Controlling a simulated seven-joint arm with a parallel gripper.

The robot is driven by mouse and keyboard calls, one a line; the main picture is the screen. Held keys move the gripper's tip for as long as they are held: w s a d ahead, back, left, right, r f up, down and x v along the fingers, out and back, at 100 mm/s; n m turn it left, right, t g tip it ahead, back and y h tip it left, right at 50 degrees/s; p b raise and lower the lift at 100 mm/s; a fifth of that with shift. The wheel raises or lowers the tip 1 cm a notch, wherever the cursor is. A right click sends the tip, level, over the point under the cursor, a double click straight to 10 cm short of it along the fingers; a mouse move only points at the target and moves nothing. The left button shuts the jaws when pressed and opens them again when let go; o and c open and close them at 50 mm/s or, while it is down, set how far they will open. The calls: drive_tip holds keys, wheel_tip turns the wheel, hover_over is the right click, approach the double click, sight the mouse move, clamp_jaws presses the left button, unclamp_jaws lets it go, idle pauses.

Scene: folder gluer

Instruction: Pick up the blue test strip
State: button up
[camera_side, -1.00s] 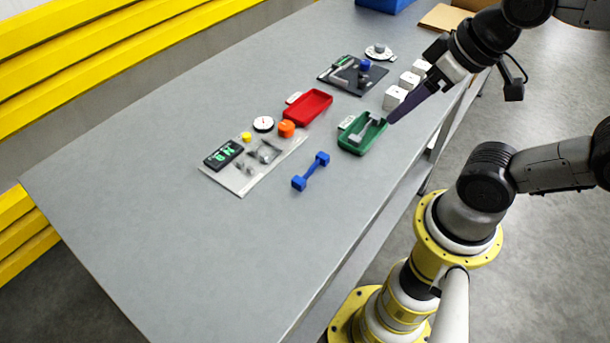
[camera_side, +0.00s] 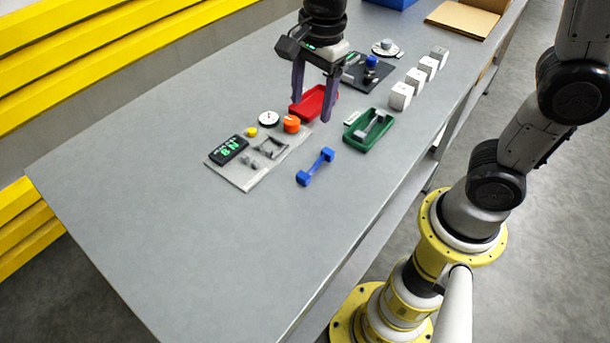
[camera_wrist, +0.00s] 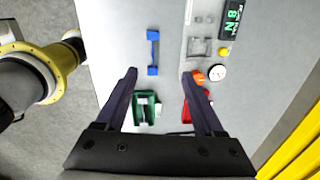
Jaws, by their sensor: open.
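The blue test strip (camera_side: 315,167) is a bar with wider block ends. It lies on the grey table, in front of the green tray and to the right of the panel with the display. In the wrist view the strip (camera_wrist: 153,52) lies beyond my fingertips, left of the middle between them. My gripper (camera_side: 312,107) is open and empty, with two long dark fingers pointing down, above the table near the red tray. In the wrist view my gripper (camera_wrist: 160,80) shows its fingers wide apart.
The green tray (camera_side: 347,147) holds a grey bar-shaped piece. The red tray (camera_side: 300,118) is partly behind my finger. The grey panel (camera_side: 243,183) carries a display, an orange knob and a dial. Several white blocks (camera_side: 402,95) stand at the right. The table's near left is bare.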

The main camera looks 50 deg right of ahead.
wheel_tip(320, 180, down, 4)
drive_tip(key=a+g, duration=0.1)
drive_tip(key=a, duration=0.1)
hover_over(304, 175)
drive_tip(key=shift+n, duration=0.3)
drive_tip(key=f, duration=0.7)
drive_tip(key=shift+w+d+f, duration=0.15)
drive_tip(key=shift+w+f, duration=0.05)
drive_tip(key=shift+f, duration=0.05)
drive_tip(key=shift+s+f, duration=0.15)
drive_tip(key=shift+f, duration=2.75)
drive_tip(key=shift+c, duration=0.2)
clamp_jaws()
